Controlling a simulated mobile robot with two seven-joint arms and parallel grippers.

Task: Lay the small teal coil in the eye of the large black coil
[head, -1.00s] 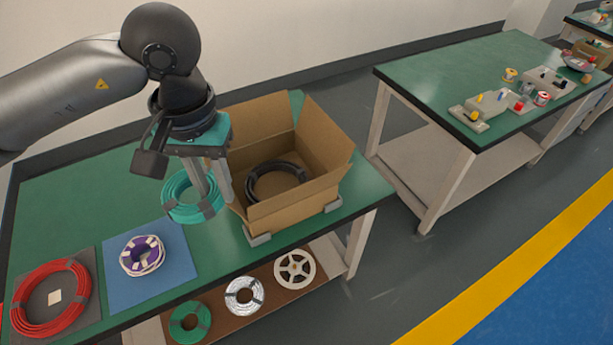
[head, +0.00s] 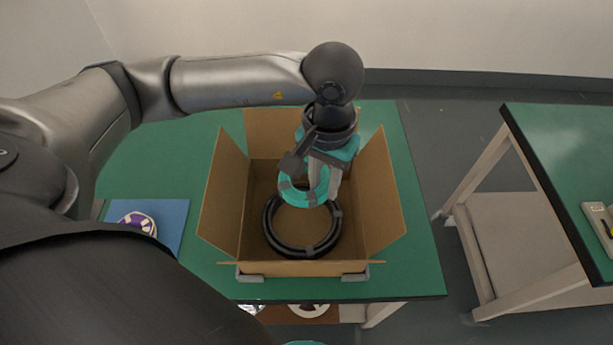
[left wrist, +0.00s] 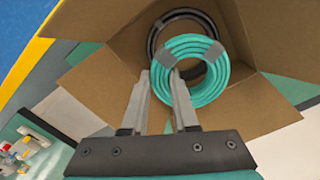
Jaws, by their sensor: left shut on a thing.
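The small teal coil (head: 297,194) is held by my left gripper (head: 324,190), which is shut on its near rim. In the left wrist view the teal coil (left wrist: 222,72) hangs from the fingertips (left wrist: 167,72) and covers part of the large black coil (left wrist: 166,24). The black coil (head: 272,238) lies flat on the floor of the open cardboard box (head: 222,205). The teal coil is tilted and appears above the black coil's far part; the exact height gap cannot be told. My right gripper is in neither view.
The box stands on the green table (head: 413,225) with its flaps spread, and its walls surround the black coil. A purple and white coil (head: 138,222) lies on a blue mat (head: 172,215) to the left. Another table (head: 565,150) stands to the right across a gap.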

